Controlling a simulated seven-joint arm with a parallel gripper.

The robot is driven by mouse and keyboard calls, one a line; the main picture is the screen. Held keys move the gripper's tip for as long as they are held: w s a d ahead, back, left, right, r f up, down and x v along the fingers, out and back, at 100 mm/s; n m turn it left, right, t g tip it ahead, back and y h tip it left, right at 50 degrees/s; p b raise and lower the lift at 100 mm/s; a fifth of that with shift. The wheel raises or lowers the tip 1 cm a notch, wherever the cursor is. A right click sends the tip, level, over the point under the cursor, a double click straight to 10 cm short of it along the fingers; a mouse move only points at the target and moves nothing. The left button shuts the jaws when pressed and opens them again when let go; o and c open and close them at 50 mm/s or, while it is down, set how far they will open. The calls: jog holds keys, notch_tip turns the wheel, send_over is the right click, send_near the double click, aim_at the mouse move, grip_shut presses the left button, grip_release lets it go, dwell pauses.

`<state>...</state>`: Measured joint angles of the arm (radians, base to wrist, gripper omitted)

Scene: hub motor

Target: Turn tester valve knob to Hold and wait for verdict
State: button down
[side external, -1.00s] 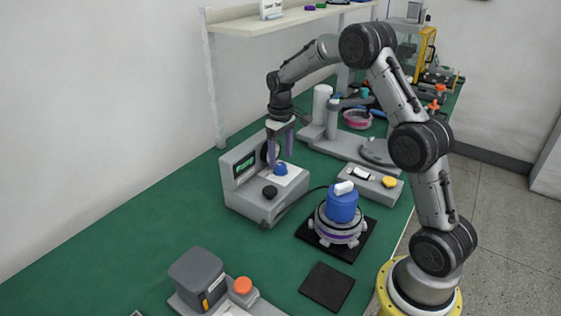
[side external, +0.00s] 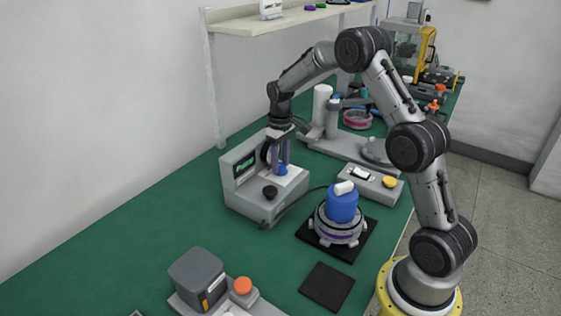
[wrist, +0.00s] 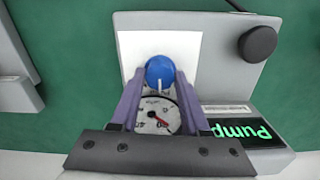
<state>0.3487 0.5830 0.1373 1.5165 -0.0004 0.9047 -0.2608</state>
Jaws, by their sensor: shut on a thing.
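The grey tester (side external: 250,203) stands on the green bench with a lit green display (side external: 245,168) that reads "Pump" in the wrist view (wrist: 240,133). Its blue valve knob (side external: 283,170) sits on a white plate; in the wrist view the knob (wrist: 159,69) carries a white pointer line aimed toward the round gauge (wrist: 158,113). The gauge's red needle shows between my fingers. My gripper (side external: 280,165), with purple fingers, is down at the knob from above and shut on it. The fingertips (wrist: 160,78) lie on either side of the knob.
A black round knob (side external: 270,192) is on the tester's front part. A blue-topped hub motor (side external: 342,207) stands on a black mat to the right, with a cable to the tester. A grey box with a yellow button (side external: 389,181) is behind it. Open green bench lies at front left.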

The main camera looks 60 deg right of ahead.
jog(key=shift+m, duration=2.8)
jog(key=shift+c, duration=1.9)
grip_release()
